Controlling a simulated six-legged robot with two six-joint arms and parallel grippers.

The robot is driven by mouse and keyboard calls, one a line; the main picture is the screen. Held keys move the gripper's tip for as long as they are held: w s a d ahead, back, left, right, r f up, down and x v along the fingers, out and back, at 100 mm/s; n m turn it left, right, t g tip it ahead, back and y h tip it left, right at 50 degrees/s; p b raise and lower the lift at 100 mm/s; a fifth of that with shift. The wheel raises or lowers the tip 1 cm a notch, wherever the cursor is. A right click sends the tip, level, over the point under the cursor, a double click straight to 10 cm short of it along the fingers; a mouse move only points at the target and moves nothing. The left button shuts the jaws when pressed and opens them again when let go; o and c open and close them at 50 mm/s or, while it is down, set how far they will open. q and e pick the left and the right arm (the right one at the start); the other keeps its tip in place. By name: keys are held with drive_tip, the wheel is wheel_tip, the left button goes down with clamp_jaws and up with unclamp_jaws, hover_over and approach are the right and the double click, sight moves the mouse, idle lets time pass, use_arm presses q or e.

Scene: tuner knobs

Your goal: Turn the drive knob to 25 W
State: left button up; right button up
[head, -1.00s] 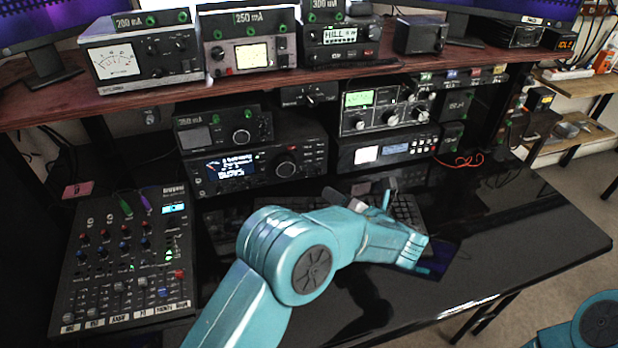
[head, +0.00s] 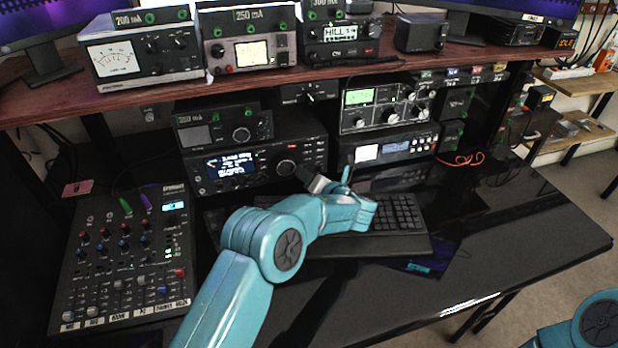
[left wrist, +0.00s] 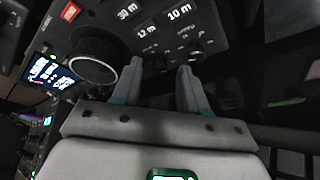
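The black transceiver (head: 258,165) with a lit blue-white display stands on the desk below the shelf. Its large round dial (head: 286,168) faces me and also shows in the left wrist view (left wrist: 92,68). My left gripper (head: 328,181) is in front of the transceiver's right side. In the wrist view its fingers (left wrist: 160,67) are apart, with nothing between them, pointing at the panel near the small knobs.
A keyboard (head: 398,213) lies under and right of my left arm. A mixer (head: 130,255) stands at the left. More radio units (head: 390,150) stand right of the transceiver, and meters line the shelf (head: 250,82) above. The desk's right part (head: 520,230) is clear.

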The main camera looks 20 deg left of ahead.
use_arm(q)
clamp_jaws()
drive_tip(key=n+h+b, duration=0.1)
drive_tip(key=n+b, duration=0.2)
drive_tip(key=b, duration=0.1)
drive_tip(key=shift+s+a+t+h, duration=0.1)
drive_tip(key=shift+t+h, duration=0.2)
drive_tip(key=shift+h, duration=0.1)
drive_tip(key=shift+a+r+n+t+h+b, duration=0.15)
drive_tip(key=shift+n+t+h+b, duration=0.15)
drive_tip(key=shift+n+h+b, duration=0.55)
drive_tip(key=shift+y+b, duration=0.25)
drive_tip(key=shift+b, duration=0.2)
drive_tip(key=shift+o, duration=0.2)
unclamp_jaws()
